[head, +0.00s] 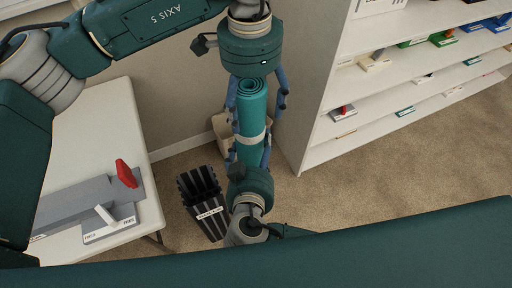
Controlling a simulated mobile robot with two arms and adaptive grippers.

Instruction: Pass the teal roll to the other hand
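The teal roll (250,116) stands near upright between my two grippers, with a pale band (250,138) around its lower part and its spiral end at the top. My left gripper (257,104) comes down from above, its blue fingers on either side of the roll's upper part. A gap shows between its right finger and the roll, so it looks open. My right gripper (249,150) comes up from below, with its fingers close against both sides of the lower roll; it looks shut on it. The fingertips are partly hidden.
A white shelf unit (318,100) with small items stands at the right. A white table (98,130) with a grey fixture and red handle (126,173) is at the left. A black ribbed bin (203,202) and a beige box (222,126) are on the carpet. Carpet at the right is clear.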

